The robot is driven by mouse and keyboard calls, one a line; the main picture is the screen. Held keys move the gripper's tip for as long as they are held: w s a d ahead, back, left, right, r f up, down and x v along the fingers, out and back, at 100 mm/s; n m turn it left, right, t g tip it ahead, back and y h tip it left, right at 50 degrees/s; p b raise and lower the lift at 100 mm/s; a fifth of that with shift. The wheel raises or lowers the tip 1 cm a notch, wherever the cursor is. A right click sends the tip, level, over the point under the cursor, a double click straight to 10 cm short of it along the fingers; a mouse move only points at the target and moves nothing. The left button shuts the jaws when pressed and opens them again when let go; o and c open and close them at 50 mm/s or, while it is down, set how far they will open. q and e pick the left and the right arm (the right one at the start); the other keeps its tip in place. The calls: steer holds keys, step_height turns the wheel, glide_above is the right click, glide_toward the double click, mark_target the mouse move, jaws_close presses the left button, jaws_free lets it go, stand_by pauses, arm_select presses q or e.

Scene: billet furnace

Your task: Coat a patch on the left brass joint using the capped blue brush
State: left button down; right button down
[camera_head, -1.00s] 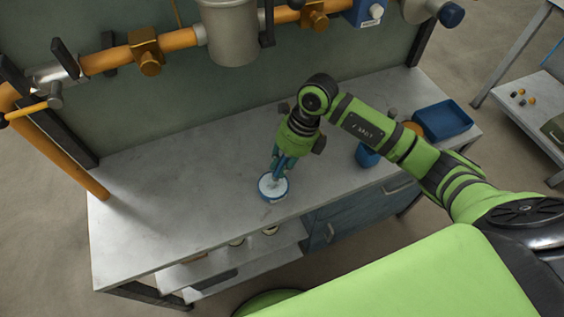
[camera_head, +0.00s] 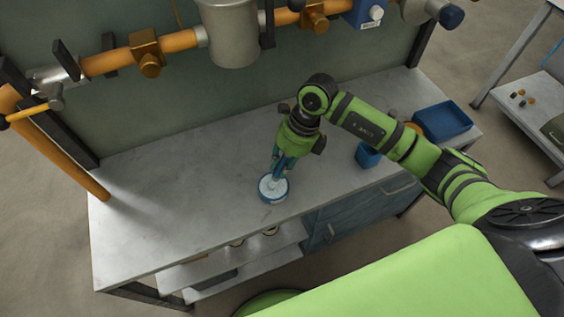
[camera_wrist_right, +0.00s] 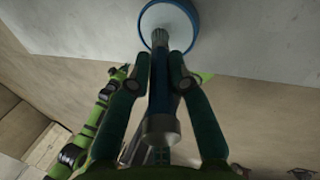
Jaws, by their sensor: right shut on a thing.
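The left brass joint (camera_head: 147,54) sits on the orange pipe at the upper left. My right gripper (camera_head: 279,171) is above the bench, pointing down, shut on the blue brush, which shows between the fingers in the right wrist view (camera_wrist_right: 160,95). The brush's lower end is at a round blue-rimmed tub with a white inside (camera_head: 268,194). In the right wrist view, the brush end overlaps the tub (camera_wrist_right: 151,24); I cannot tell how deep it is. No cap can be made out on the brush. My left gripper is not in view.
A second brass joint (camera_head: 314,16) is right of the grey cylinder (camera_head: 231,38) on the pipe. A blue tray (camera_head: 447,121) and a blue container (camera_head: 367,155) stand on the right of the bench. The bench's left half (camera_head: 165,195) is clear.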

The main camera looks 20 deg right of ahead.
steer(key=shift+r+p, duration=2.05)
steer(key=shift+r, duration=1.25)
steer(key=shift+f, duration=0.1)
